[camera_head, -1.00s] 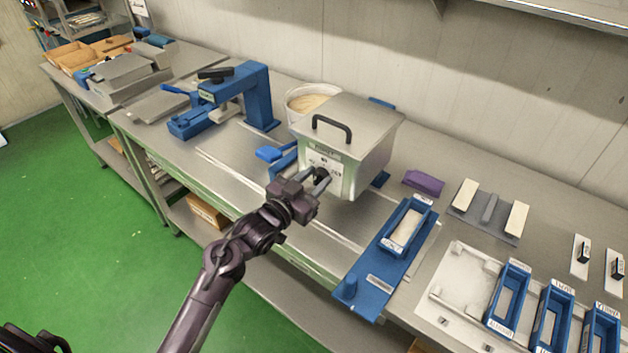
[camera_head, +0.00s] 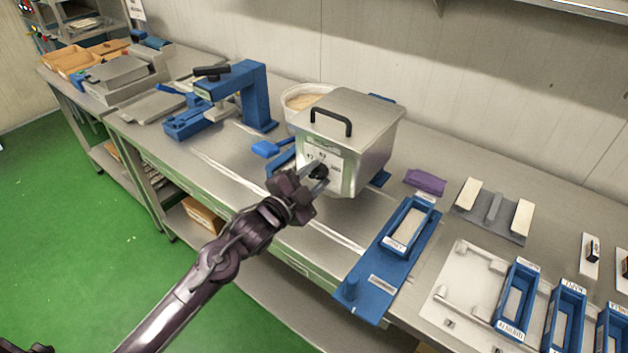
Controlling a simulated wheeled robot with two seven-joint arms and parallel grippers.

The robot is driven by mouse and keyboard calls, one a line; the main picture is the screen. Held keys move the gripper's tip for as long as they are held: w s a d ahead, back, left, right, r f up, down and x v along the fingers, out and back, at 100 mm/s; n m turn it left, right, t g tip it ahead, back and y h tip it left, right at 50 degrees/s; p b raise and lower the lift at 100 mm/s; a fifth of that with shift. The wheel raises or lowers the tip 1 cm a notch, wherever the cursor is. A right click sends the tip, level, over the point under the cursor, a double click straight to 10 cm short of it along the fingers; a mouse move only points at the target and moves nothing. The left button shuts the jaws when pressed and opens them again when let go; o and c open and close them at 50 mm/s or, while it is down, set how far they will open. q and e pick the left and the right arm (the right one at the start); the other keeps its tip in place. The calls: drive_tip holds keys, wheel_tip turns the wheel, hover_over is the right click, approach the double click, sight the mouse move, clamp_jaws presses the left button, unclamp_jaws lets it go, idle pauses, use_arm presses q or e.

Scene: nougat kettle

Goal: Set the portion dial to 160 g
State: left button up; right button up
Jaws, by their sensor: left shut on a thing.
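The metal kettle box (camera_head: 366,138) with a black lid handle stands on the bench in the middle of the view. Its white front panel (camera_head: 333,163) carries small markings that are too small to read. The dark portion dial (camera_head: 320,171) sits on this panel. My left gripper (camera_head: 317,178) comes up from the lower left and is shut on the dial. Its fingers partly hide the dial, so I cannot tell the setting. My right gripper is not in view.
A blue press (camera_head: 257,98) stands to the left, and a tub (camera_head: 301,97) stands behind the kettle. A blue mould holder (camera_head: 390,259), a purple block (camera_head: 424,182) and several blue frames lie to the right. The bench front edge runs beneath my left arm.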

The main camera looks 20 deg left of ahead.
use_arm(q)
drive_tip(key=shift+m, duration=0.7)
drive_tip(key=o, duration=1)
drive_tip(key=shift+c, duration=0.2)
drive_tip(key=shift+f, duration=0.1)
drive_tip(key=shift+s+b, duration=0.3)
drive_tip(key=shift+b, duration=0.1)
drive_tip(key=b+v, duration=0.2)
drive_tip(key=v, duration=0.5)
